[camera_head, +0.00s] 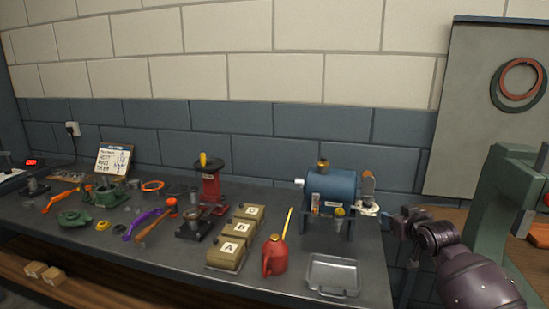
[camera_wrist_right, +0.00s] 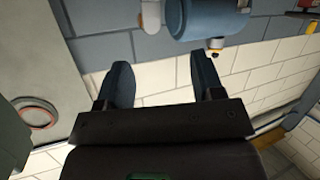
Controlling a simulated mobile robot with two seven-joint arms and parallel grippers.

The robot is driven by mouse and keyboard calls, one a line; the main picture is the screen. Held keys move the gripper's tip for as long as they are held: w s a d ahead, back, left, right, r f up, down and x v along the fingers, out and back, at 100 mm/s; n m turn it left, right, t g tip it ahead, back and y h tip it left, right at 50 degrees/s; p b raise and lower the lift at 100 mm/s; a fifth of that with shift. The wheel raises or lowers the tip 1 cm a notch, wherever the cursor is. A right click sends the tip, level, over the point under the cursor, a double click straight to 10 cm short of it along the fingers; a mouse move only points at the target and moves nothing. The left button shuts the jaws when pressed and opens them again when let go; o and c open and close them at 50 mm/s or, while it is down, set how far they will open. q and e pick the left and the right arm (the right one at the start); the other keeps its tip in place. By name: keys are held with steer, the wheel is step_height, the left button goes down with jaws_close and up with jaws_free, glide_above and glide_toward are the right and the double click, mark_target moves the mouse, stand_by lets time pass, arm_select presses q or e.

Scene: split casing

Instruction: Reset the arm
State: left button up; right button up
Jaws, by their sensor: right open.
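My right arm comes in from the right in the head view, and its dark gripper (camera_head: 396,222) is just right of the bench's right end. In the right wrist view the two dark fingers of the right gripper (camera_wrist_right: 163,78) stand wide apart with nothing between them. The blue cylindrical casing (camera_head: 332,190) stands on the bench to the left of the gripper, apart from it. It also shows beyond the fingers in the right wrist view (camera_wrist_right: 208,18). My left gripper is not in view.
The dark bench (camera_head: 130,250) carries a red oil can (camera_head: 275,257), an empty metal tray (camera_head: 333,274), boxes marked A, B and C (camera_head: 226,254), a red press (camera_head: 210,184) and several loose tools and parts. A green machine (camera_head: 490,205) stands at the right, near my right arm.

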steer(key=s+a+f+g, duration=0.1)
steer(key=s+a+f, duration=0.1)
steer(key=s+f, duration=0.7)
steer(key=s+a+f+m+g+h, duration=0.1)
steer(key=s+f, duration=0.8)
steer(key=s, duration=1)
steer(key=s+a+f+g, duration=0.1)
steer(key=s+a+f, duration=0.2)
steer(key=s+f, duration=0.6)
steer(key=s, duration=0.5)
steer(key=shift+s+a+m+h, duration=0.2)
steer(key=shift+m+h, duration=0.1)
steer(key=shift+h, duration=0.1)
